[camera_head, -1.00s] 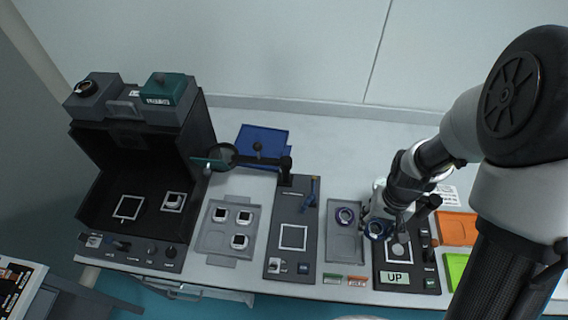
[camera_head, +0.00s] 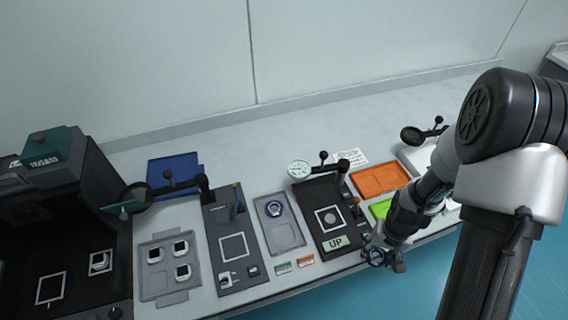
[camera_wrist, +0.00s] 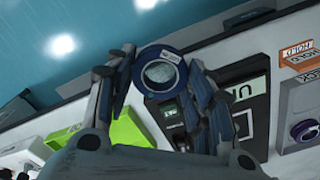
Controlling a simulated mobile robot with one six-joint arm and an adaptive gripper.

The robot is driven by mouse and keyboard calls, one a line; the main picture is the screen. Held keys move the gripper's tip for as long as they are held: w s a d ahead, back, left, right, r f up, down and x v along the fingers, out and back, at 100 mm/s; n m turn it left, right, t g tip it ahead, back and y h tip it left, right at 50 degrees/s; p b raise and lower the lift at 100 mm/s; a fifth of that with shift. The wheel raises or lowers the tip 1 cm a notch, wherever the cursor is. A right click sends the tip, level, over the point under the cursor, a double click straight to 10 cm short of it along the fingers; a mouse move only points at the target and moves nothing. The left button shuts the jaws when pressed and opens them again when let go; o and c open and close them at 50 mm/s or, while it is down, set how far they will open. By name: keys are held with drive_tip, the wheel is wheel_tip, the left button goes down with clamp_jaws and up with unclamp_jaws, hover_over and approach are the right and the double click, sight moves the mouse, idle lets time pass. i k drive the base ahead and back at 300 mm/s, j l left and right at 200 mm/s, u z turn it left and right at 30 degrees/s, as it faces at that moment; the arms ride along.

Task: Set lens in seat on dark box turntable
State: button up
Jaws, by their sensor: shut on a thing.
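The lens (camera_head: 376,257), a blue-rimmed ring with clear glass, is in my gripper (camera_head: 378,260). In the wrist view the lens (camera_wrist: 159,74) sits between the two fingers of my gripper (camera_wrist: 162,78), which is shut on its rim. It is held off the surface near the table's front edge, front right of the dark "UP" plate. The dark box (camera_head: 85,220) stands open at the far left of the head view, cut off by the frame. A white square outline (camera_head: 50,288) and a small white-framed block (camera_head: 100,262) show on its floor. I cannot tell which part is its turntable.
The "UP" plate (camera_head: 348,228) has a dial arm above it. A grey tray (camera_head: 288,236) holds a purple-rimmed ring (camera_head: 274,208). Another dark plate (camera_head: 218,262) and a tray of square pieces (camera_head: 150,291) lie towards the box. Orange (camera_head: 380,180) and green trays lie right.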

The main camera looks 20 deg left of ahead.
sight(51, 286)
drive_tip(key=k+j+z, duration=0.1)
drive_tip(key=z, duration=0.3)
drive_tip(key=k+z, duration=0.2)
drive_tip(key=z, duration=0.2)
drive_tip(key=k+z, duration=0.15)
drive_tip(key=z, duration=0.25)
drive_tip(key=k+z, duration=0.15)
drive_tip(key=z, duration=0.25)
drive_tip(key=k+j+u, duration=0.2)
drive_tip(key=k+u, duration=0.15)
drive_tip(key=k, duration=0.25)
